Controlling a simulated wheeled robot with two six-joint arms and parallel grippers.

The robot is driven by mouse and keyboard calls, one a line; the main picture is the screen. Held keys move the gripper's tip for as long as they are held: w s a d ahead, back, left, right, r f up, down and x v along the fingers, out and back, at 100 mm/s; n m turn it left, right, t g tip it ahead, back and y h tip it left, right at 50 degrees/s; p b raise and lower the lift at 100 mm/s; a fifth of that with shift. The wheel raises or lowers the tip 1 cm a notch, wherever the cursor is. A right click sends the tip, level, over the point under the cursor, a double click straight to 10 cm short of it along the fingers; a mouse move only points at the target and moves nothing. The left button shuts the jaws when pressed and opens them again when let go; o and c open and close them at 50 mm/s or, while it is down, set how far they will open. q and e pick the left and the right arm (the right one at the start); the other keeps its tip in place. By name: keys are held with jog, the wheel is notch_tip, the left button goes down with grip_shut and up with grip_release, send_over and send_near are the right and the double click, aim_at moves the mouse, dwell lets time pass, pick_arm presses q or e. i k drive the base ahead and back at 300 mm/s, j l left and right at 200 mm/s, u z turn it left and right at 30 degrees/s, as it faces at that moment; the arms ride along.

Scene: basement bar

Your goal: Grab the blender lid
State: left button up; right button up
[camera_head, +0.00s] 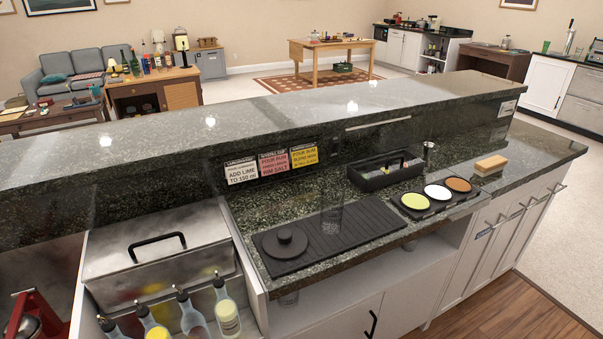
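A round dark lid with a small raised knob, which looks like the blender lid (285,242), lies on the left end of a black ribbed bar mat (364,226). The mat lies on the lower granite counter. The lid stands clear, with nothing touching its top. A clear glass or jar (332,213) stands on the mat to the right of the lid. Neither of my grippers is in view.
A raised granite ledge (270,125) runs behind the counter. A black caddy (386,172), a tray of three coloured discs (437,194) and a brush (490,165) sit to the right. Bottles (191,313) and a steel bin with a lid (157,250) are at left.

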aim_at(281, 243)
jog(key=u, duration=0.45)
jog(key=i+l+u, duration=0.2)
jog(key=l+u, duration=0.2)
jog(key=l, duration=0.15)
jog(key=i+l+u, duration=0.15)
jog(key=l+u, duration=0.25)
jog(key=l, duration=0.2)
jog(key=l+u, duration=0.45)
jog(key=l, duration=0.2)
